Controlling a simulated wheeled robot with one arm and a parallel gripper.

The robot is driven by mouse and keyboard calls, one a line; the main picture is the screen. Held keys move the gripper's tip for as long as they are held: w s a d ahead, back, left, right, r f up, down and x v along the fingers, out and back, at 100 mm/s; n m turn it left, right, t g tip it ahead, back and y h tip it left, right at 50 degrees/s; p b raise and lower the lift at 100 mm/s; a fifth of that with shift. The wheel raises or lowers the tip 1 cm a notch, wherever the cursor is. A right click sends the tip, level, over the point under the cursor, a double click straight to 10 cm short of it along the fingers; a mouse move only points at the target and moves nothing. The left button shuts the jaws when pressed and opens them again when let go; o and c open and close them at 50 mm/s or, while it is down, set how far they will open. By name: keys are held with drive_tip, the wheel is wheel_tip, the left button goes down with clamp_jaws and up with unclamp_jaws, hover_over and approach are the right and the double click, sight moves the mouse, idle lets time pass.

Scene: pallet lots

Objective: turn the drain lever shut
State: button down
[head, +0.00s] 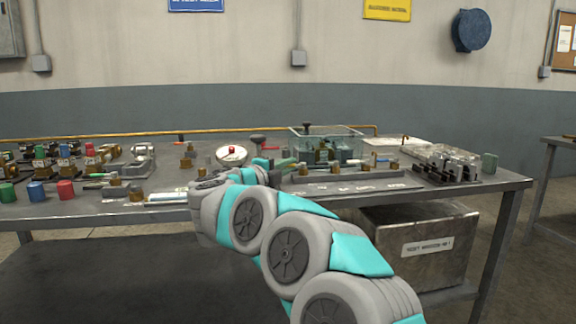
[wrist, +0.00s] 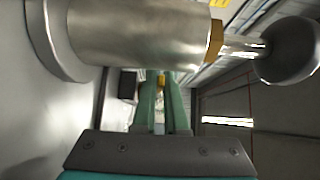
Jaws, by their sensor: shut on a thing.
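My gripper (wrist: 162,84) shows in the wrist view as two green fingers reaching away below a metal cylinder. The fingers are closed on a small yellowish piece, the drain lever (wrist: 161,80), at their tips. Only a sliver of the lever shows; the fingers and cylinder hide the rest, so its angle cannot be told. In the head view my gripper (head: 266,166) is over the middle of the bench, among small brass and grey fittings. My own arm hides part of that spot.
The metal cylinder (wrist: 140,35) with a brass collar and round knob (wrist: 288,50) is close above the fingers. On the bench (head: 90,209) stand a dial gauge (head: 231,155), a clear tank (head: 362,143) and, at left, coloured knobs (head: 66,190). A metal bin (head: 420,270) is below.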

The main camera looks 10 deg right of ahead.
drive_tip(key=c, duration=1.2)
unclamp_jaws()
drive_tip(key=shift+c, duration=0.2)
drive_tip(key=shift+b+v, duration=0.35)
drive_tip(key=shift+v, duration=3.55)
